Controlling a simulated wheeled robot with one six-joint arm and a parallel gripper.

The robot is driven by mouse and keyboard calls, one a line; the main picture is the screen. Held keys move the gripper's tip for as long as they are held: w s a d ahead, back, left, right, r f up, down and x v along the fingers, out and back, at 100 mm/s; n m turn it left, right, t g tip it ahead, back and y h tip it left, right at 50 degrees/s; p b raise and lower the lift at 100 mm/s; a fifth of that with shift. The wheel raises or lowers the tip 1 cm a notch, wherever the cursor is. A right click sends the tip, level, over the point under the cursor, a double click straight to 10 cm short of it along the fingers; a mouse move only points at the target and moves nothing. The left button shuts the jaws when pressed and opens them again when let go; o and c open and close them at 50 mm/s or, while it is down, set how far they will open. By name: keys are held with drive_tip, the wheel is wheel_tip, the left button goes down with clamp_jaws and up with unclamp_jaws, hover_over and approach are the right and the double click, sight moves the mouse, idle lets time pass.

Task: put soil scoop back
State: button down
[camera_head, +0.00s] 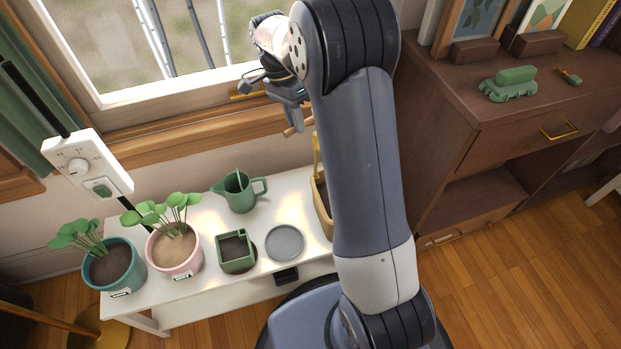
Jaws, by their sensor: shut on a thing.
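My gripper (293,117) is raised in front of the window sill, above the back right of the white table. It is shut on the soil scoop, of which a short light-wood piece (297,129) shows at the fingers. The rest of the scoop is hidden or too small to make out. A tan basket (321,205) with a yellow handle stands on the table below and right of the gripper. My arm covers the basket's right part, and its inside is mostly hidden.
The white table (202,233) also holds a green watering can (240,192), a square green pot (237,265), a grey saucer (285,243), a pink pot plant (175,262) and a teal pot plant (115,270). A brown cabinet (440,110) stands right of my arm.

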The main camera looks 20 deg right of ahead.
wheel_tip(320, 180, down, 26)
drive_tip(key=b, duration=0.7)
drive_tip(key=shift+r+b, duration=0.25)
drive_tip(key=shift+b, duration=0.1)
drive_tip(key=shift+f, duration=0.1)
drive_tip(key=c, duration=1.8)
unclamp_jaws()
drive_tip(key=shift+f, duration=0.1)
drive_tip(key=o, duration=0.4)
drive_tip(key=p+v, duration=0.4)
drive_tip(key=v, duration=0.8)
drive_tip(key=shift+a+r, duration=0.1)
drive_tip(key=shift+r, duration=0.15)
